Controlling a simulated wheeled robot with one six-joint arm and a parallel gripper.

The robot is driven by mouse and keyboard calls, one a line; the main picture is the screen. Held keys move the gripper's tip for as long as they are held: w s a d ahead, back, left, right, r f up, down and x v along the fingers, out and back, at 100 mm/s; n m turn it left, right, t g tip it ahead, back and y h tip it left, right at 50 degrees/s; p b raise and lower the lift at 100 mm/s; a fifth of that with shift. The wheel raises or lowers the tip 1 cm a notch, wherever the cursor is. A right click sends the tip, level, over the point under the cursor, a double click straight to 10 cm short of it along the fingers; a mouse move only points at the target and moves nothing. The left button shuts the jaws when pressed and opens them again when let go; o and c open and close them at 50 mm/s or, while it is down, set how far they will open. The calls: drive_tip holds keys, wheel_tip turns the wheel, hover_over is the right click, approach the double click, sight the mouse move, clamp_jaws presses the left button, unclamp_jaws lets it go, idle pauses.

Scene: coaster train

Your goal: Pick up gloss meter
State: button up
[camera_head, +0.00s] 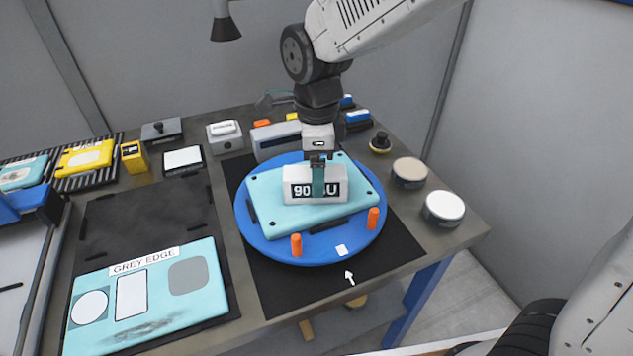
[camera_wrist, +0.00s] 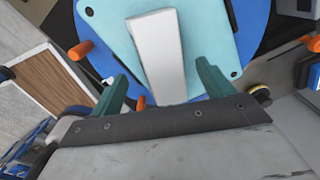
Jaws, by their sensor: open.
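The gloss meter (camera_head: 335,186) is a white block with a dark display reading roughly "90". It sits on a light-teal panel (camera_head: 270,193), which lies on a round blue turntable (camera_head: 255,240). In the wrist view the meter (camera_wrist: 158,50) shows as a long white block on the panel (camera_wrist: 205,40). My gripper (camera_head: 319,180) is directly over the meter in the head view, with one green finger in front of its display. In the wrist view my gripper (camera_wrist: 165,85) is open, its green fingers on either side of the meter's near end and apart from it. Contact is not visible.
Orange pegs (camera_head: 296,244) stand at the turntable's rim. Two round tins (camera_head: 444,208) are to the right. A grey box (camera_head: 275,140) stands behind. A teal panel marked "GREY EDGE" (camera_head: 195,310) lies at left. The black mat (camera_head: 285,285) is clear in front.

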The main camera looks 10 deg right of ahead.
drive_tip(key=shift+d+f, duration=0.1)
drive_tip(key=shift+f, duration=1.9)
drive_tip(key=c, duration=1.3)
drive_tip(key=shift+c, duration=0.5)
drive_tip(key=shift+r, duration=0.2)
